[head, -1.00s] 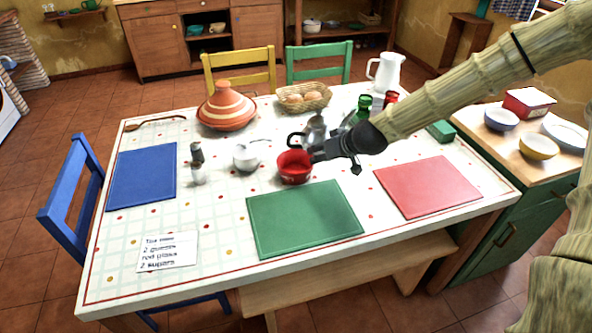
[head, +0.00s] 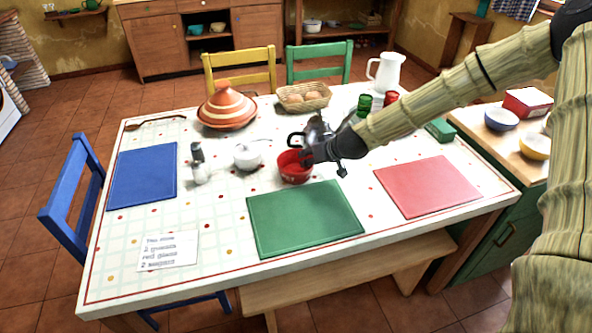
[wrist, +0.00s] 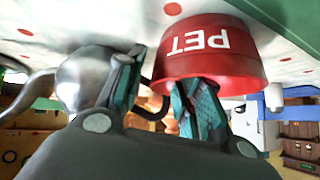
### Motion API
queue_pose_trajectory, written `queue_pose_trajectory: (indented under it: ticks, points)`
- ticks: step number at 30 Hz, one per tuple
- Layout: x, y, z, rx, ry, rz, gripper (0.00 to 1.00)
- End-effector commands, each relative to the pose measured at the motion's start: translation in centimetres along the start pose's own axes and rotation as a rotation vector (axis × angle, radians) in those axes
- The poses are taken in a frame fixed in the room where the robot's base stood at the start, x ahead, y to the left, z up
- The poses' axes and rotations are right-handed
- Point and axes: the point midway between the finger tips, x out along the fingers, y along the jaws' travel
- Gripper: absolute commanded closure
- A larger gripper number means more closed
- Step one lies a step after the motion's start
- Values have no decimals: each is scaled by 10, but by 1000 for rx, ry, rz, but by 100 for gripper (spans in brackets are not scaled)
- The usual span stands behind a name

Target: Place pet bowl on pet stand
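The red pet bowl (head: 294,176) stands on the table just behind the green mat. In the wrist view the bowl (wrist: 208,52) appears upside down, with white PET lettering on its side. My gripper (head: 307,158) is at the bowl's back right edge in the head view. In the wrist view my gripper (wrist: 157,72) has its fingers apart. One finger is beside the bowl's wall and the other overlaps its rim; whether they touch it I cannot tell. I cannot make out a pet stand in either view.
A shiny metal kettle (wrist: 86,78) is close beside one finger. A white sugar pot (head: 247,156) and shakers (head: 199,170) stand left of the bowl. The green mat (head: 305,218) and red mat (head: 427,187) are bare. A side counter (head: 497,149) holds bowls.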

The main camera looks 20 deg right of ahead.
Motion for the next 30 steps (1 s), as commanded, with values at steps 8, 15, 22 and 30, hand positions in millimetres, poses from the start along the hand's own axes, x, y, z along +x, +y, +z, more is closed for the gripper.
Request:
queue_pose_trajectory:
  ticks: [8, 15, 22, 30]
  points:
    - [4, 0, 0, 1, 0, 1, 64]
    - [4, 0, 0, 1, 0, 1, 93]
    - [4, 0, 0, 1, 0, 1, 100]
    - [1, -1, -3, 0, 1, 0, 100]
